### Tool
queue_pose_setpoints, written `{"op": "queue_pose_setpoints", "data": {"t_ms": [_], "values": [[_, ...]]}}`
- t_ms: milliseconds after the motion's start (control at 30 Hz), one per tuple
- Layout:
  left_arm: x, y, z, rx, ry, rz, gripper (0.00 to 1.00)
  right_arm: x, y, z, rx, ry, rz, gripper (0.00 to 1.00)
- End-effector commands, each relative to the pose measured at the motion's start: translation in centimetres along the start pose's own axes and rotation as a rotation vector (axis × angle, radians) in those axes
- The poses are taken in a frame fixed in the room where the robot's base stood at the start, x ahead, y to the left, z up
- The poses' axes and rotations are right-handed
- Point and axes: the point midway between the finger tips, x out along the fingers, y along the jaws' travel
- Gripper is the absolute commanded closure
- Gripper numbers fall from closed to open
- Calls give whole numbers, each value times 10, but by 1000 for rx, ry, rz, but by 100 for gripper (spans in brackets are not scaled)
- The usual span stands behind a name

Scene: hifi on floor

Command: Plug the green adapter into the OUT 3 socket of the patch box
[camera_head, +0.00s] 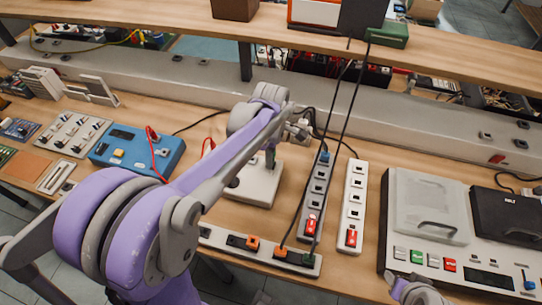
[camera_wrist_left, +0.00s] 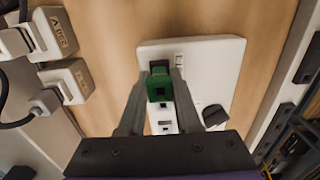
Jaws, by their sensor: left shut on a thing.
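The green adapter (camera_wrist_left: 159,87) sits between the two fingers of my left gripper (camera_wrist_left: 160,92), which is shut on it. In the wrist view this white box (camera_wrist_left: 215,65) has a row of dark sockets under and below the adapter, and a black knob. I cannot read its labels or tell whether the adapter touches a socket.
Two upright power strips (camera_head: 352,210) with red switches stand right of the box. A white strip (camera_head: 222,236) with orange and green plugs lies in front. A blue box (camera_head: 137,148) is left, a large grey-white device (camera_head: 430,215) right. Black cables hang near the gripper.

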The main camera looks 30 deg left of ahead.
Motion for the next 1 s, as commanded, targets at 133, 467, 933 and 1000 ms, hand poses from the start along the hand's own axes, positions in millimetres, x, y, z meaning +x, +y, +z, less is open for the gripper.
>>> {"op": "queue_pose_setpoints", "data": {"t_ms": [133, 467, 933, 1000], "values": [[0, 0, 0, 0, 0, 0, 100, 0, 0, 0, 0, 0, 0, 50], [0, 0, 0, 0, 0, 0, 33, 0, 0, 0, 0, 0, 0, 50], [-37, 0, 0, 0, 0, 0, 33, -3, 0, -3, 0, 2, 0, 50], [-52, 0, 0, 0, 0, 0, 33, -4, 0, -4, 0, 3, 0, 50]]}}
